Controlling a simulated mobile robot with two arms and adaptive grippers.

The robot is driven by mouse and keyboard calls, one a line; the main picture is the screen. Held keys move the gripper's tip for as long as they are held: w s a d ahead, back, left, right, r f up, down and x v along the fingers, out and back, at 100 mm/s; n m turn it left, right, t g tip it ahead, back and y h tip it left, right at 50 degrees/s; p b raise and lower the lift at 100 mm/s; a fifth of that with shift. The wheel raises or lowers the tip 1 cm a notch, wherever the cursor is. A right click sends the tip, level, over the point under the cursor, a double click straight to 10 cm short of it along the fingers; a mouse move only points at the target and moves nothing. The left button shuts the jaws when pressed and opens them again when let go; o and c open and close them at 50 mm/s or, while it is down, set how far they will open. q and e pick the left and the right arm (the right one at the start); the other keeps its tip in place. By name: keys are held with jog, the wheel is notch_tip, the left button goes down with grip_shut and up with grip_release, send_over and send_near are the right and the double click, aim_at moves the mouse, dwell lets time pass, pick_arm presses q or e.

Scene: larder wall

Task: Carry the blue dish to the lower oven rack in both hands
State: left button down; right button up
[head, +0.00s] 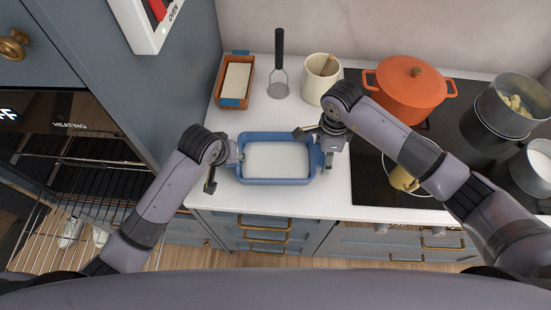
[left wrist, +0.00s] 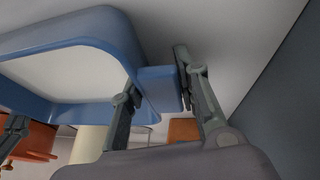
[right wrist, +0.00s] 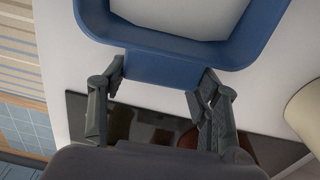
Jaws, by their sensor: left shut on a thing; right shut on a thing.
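The blue dish (head: 275,181), with a white filling, is on or just above the white counter; I cannot tell which. My left gripper (head: 235,160) is shut on the handle at its left end. In the left wrist view the fingers (left wrist: 155,92) are on either side of the dish's handle (left wrist: 160,88). My right gripper (head: 322,158) is shut on the right handle, which also shows between the fingers in the right wrist view (right wrist: 160,70). The oven (head: 75,140) is at the left, with a wire rack (head: 75,200) showing in front of it.
A terracotta dish (head: 237,79), a masher (head: 278,85) and a cream crock (head: 321,78) stand behind the blue dish. An orange pot (head: 410,90), steel pots (head: 505,105) and a yellowish item (head: 402,180) are on the black hob (head: 375,188). Drawers with brass handles (head: 265,238) are below the counter.

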grip_shut()
pick_arm(q)
jog(key=shift+w+r, duration=0.1)
jog(key=shift+r, duration=0.05)
pick_arm(e)
jog(key=shift+w+r, duration=0.15)
